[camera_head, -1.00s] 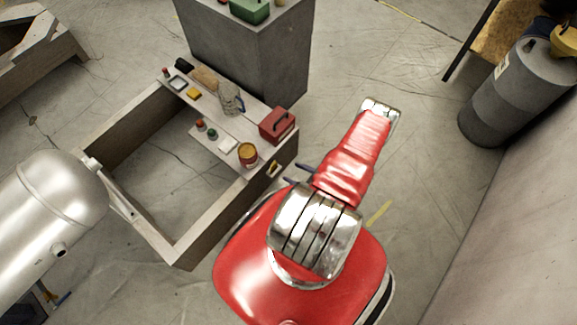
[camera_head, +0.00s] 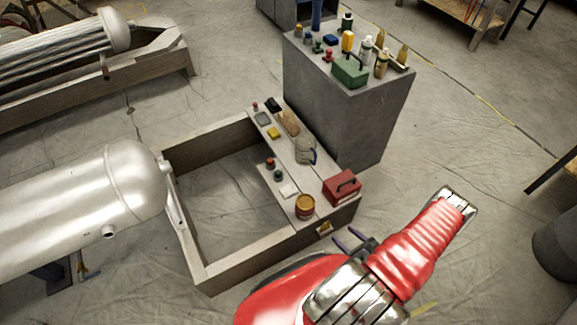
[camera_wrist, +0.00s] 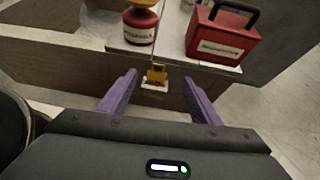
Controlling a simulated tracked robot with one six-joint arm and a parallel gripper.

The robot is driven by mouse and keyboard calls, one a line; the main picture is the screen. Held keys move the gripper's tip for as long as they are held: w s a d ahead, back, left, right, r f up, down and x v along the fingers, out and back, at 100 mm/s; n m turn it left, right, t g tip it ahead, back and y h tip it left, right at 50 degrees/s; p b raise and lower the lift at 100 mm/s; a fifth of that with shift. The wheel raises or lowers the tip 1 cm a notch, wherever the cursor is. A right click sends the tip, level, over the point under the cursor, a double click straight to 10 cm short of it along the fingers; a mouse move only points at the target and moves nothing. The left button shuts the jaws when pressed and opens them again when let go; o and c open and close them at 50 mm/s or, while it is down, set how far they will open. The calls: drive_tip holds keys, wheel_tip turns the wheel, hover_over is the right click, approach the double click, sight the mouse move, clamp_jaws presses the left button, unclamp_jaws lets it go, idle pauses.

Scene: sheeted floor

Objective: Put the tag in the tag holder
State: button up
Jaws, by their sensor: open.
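A small yellow piece (camera_head: 324,228) sits at the front end face of the low bench frame, below the red box. In the wrist view the yellow piece (camera_wrist: 157,73) stands upright with a white strip (camera_wrist: 155,86) at its base. I cannot tell for sure which part is the tag and which the holder. My gripper (camera_wrist: 159,77) is open, its two purple fingers on either side of the yellow piece in the picture; nothing is seen held. In the head view my gripper (camera_head: 345,236) is just right of the bench end, apart from it.
A red box with a black handle (camera_head: 341,187) and a yellow-red can (camera_head: 305,207) stand on the bench top just above. A grey cabinet (camera_head: 345,115) stands behind.

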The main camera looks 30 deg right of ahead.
drive_tip(key=w+a+r+n+g+y, duration=0.15)
drive_tip(key=w+r+n, duration=0.3)
drive_tip(key=r, duration=0.55)
drive_tip(key=w+r+n+g+y, duration=0.1)
drive_tip(key=w+r+n+y, duration=0.25)
drive_tip(key=w+r, duration=0.4)
drive_tip(key=w+a+r+n+g+y, duration=0.1)
drive_tip(key=w+r+n+y, duration=0.2)
drive_tip(key=r, duration=0.8)
drive_tip(key=w+a+r+n+g, duration=0.3)
drive_tip(key=a+r+n, duration=0.3)
drive_tip(key=r, duration=0.5)
drive_tip(key=s+a+r+n+g+h, duration=0.2)
drive_tip(key=a+r+n, duration=0.4)
drive_tip(key=r, duration=0.4)
drive_tip(key=s+a+r+n+g+h, duration=0.1)
drive_tip(key=s+a+r+n+g, duration=0.15)
drive_tip(key=a+r, duration=0.6)
drive_tip(key=s+a+r+n+t+h, duration=0.2)
drive_tip(key=s+a+r+n+h, duration=0.1)
drive_tip(key=s+r, duration=0.4)
drive_tip(key=s+a+r+n+t+h, duration=0.2)
drive_tip(key=s+a+r+n, duration=0.2)
drive_tip(key=s+r+n, duration=0.2)
drive_tip(key=shift+s+a+r+h, duration=0.2)
drive_tip(key=shift+s+r+h, duration=0.2)
drive_tip(key=shift+s+r, duration=0.2)
drive_tip(key=shift+n, duration=0.25)
